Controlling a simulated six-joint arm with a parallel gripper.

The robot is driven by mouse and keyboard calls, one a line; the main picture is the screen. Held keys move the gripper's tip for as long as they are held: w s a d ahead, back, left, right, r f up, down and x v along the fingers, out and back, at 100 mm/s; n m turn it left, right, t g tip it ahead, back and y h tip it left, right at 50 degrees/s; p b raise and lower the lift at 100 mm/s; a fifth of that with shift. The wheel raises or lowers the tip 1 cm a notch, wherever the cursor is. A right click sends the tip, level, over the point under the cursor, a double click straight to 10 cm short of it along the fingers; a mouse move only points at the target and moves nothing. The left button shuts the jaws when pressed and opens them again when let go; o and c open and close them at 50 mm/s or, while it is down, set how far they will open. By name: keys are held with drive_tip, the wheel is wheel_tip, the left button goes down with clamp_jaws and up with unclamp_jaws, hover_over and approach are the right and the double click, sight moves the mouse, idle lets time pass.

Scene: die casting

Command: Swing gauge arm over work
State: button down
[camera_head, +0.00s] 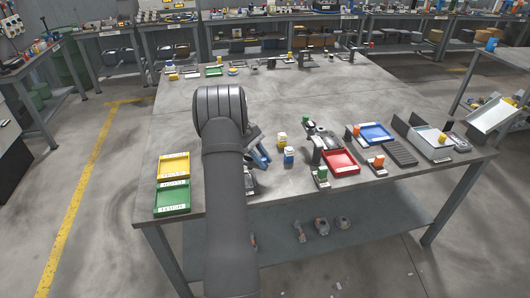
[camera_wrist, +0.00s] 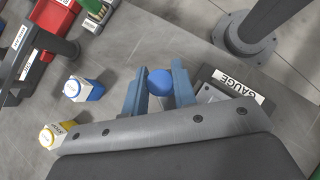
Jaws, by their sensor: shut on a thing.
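My gripper (camera_wrist: 160,70) has its two blue fingers on either side of a round blue knob (camera_wrist: 160,83) in the wrist view, shut on it. Beside the right finger is a dark gauge base with a white label reading GAUGE (camera_wrist: 238,86). A grey block lies on that base, partly hidden behind my gripper. The link between knob and gauge is hidden. In the head view my gripper (camera_head: 260,156) is low over the front of the table, and my arm covers much of the gauge.
A red tray (camera_head: 340,161), a blue tray (camera_head: 375,134) and small stands lie to the right. Yellow (camera_head: 174,167) and green (camera_head: 173,197) trays lie left. The table's middle is fairly clear.

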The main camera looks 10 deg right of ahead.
drive_tip(key=s+a+m+g+y, duration=0.1)
drive_tip(key=s+a+m, duration=0.1)
drive_tip(key=s+a+m+g+y, duration=0.1)
drive_tip(key=s+a+m+y, duration=0.1)
drive_tip(key=a+m, duration=0.1)
drive_tip(key=shift+s, duration=0.25)
drive_tip(key=shift+s+a+m+y, duration=0.3)
drive_tip(key=shift+a+m+y, duration=0.25)
drive_tip(key=shift+a+m, duration=0.15)
drive_tip(key=shift+s+a+m+y, duration=0.3)
drive_tip(key=shift+a+m+y, duration=0.3)
drive_tip(key=shift+a, duration=0.25)
drive_tip(key=c, duration=1.2)
unclamp_jaws()
drive_tip(key=shift+o, duration=0.2)
drive_tip(key=shift+r, duration=0.15)
drive_tip(key=s+d+r, duration=0.7)
drive_tip(key=d+r, duration=0.2)
drive_tip(key=r, duration=0.1)
drive_tip(key=shift+s+r, duration=0.3)
drive_tip(key=shift+r, duration=0.1)
